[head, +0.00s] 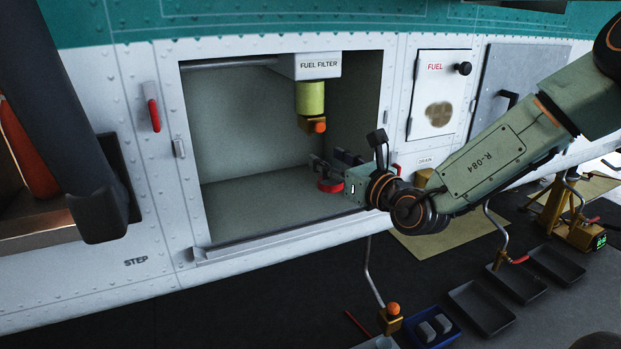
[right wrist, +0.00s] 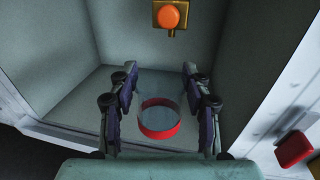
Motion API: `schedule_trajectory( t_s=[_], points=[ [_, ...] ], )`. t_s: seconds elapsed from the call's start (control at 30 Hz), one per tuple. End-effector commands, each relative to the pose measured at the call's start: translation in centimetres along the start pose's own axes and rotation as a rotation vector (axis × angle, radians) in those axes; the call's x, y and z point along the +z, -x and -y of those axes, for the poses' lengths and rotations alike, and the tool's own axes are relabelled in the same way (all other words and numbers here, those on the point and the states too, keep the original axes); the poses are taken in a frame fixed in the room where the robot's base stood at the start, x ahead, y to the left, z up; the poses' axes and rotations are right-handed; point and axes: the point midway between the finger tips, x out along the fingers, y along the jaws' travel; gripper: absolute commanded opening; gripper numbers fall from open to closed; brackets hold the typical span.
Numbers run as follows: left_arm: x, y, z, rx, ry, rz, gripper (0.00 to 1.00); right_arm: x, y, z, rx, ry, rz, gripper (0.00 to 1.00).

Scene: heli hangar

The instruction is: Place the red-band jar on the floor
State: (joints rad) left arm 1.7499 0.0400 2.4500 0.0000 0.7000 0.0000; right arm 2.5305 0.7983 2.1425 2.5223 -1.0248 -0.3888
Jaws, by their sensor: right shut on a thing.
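The red-band jar (head: 330,186) shows in the head view as a red ring below my right gripper's fingers, in front of the lower right part of the open fuel filter bay. Whether the jar touches the bay floor cannot be told. The dark hangar floor (head: 270,290) lies below the bay. My left gripper is not in view.
A yellow filter (head: 310,98) with an orange-knobbed valve (head: 318,126) hangs in the bay. The bay sill (head: 280,238) edges the opening. Below stand a drain pipe with an orange knob (head: 393,309), a blue tray (head: 428,328) and black trays (head: 482,308). Floor at lower left is clear.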

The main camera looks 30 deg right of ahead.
Motion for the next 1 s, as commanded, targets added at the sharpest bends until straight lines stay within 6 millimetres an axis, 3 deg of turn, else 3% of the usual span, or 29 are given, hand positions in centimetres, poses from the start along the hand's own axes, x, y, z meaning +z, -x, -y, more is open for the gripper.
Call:
schedule_trajectory(
  t_s=[0.5,0.6,0.87,1.0],
  points=[
    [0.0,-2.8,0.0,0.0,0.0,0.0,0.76,0.0,-9.9,1.6,0.003,0.006,0.003,0.16],
    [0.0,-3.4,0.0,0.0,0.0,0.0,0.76,-2.0,-9.7,1.7,0.002,-0.002,-0.002,0.16],
    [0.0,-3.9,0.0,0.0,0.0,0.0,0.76,-3.7,-9.7,1.7,0.001,-0.001,0.001,0.16],
    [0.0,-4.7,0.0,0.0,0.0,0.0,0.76,-5.8,-9.7,1.7,0.001,-0.001,0.0,0.16]
  ],
)
